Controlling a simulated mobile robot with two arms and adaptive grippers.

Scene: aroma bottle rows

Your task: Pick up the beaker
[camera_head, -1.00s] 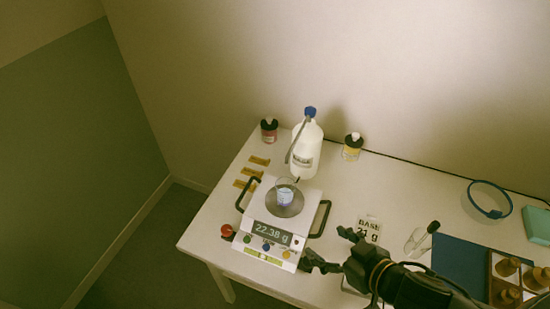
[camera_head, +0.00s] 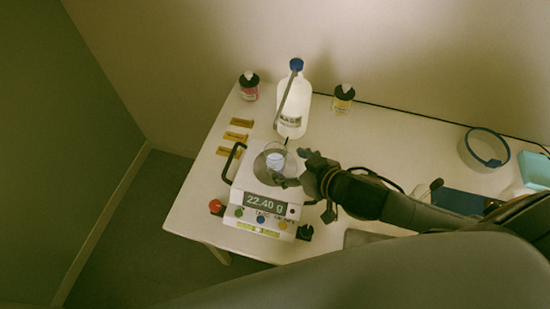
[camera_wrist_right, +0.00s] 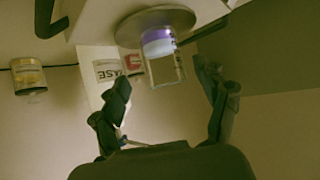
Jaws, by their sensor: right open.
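My right gripper (camera_head: 295,168) is open at the beaker's right side in the head view. In the right wrist view the beaker (camera_wrist_right: 162,58) appears upside down ahead of the fingertips, roughly between the two open fingers (camera_wrist_right: 163,82). I cannot tell whether a finger touches it. My left gripper is not in view.
The white BASE bottle (camera_head: 293,108) with a blue cap and a tube stands behind the scale. Small dark-capped bottles stand at the back, one pink-labelled (camera_head: 249,88) and one yellow-labelled (camera_head: 342,98). Black handles (camera_head: 232,162) flank the scale. A blue-rimmed round container (camera_head: 485,148) is at right.

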